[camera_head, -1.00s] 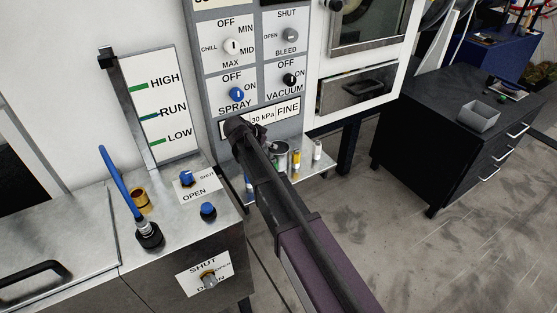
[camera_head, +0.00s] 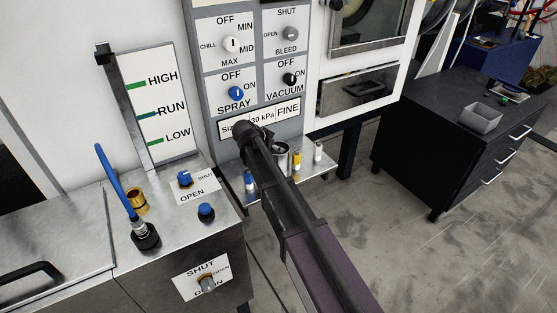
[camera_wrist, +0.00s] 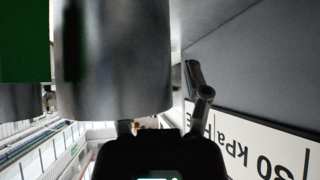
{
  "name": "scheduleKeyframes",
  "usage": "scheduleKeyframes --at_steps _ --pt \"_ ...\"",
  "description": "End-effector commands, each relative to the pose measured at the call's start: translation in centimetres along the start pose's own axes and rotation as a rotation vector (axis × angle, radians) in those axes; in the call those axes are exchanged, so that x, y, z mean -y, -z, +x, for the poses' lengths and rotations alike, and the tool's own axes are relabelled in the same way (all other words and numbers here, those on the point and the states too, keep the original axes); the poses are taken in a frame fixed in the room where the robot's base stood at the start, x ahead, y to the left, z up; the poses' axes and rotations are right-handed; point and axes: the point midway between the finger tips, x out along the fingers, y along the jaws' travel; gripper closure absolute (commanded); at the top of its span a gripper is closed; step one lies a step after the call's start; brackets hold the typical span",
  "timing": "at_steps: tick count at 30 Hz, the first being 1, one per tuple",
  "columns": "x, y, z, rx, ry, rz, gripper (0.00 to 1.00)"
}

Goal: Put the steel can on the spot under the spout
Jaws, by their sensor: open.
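The steel can (camera_head: 282,154) is an open-topped grey metal cylinder on the small metal shelf below the control panel, partly behind my arm in the head view. A large blurred grey cylinder (camera_wrist: 115,65), seemingly this can, fills the upper left of the wrist view, close to my gripper. My gripper (camera_head: 252,133) is in front of the panel's lower edge in the head view, its fingers hard to make out. In the wrist view, one dark finger (camera_wrist: 200,92) stands apart from the cylinder; the other is mostly hidden. My gripper is open. I cannot identify the spout or the spot under it.
A blue vial (camera_head: 249,181), a yellow vial (camera_head: 296,160) and a white vial (camera_head: 318,151) stand on the shelf (camera_head: 312,169) near the can. A black cabinet (camera_head: 440,150) stands right.

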Motion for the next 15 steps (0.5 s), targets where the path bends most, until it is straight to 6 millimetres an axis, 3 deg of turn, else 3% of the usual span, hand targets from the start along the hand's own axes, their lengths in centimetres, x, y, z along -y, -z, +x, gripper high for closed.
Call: scheduleKeyframes --at_steps 3,9,15 --pt "0.00 -0.01 -0.01 0.000 0.000 0.000 0.38" --pt "0.00 -0.01 -0.01 0.000 0.000 0.000 0.98" --pt "0.00 0.00 -0.01 0.000 0.000 0.000 1.00"
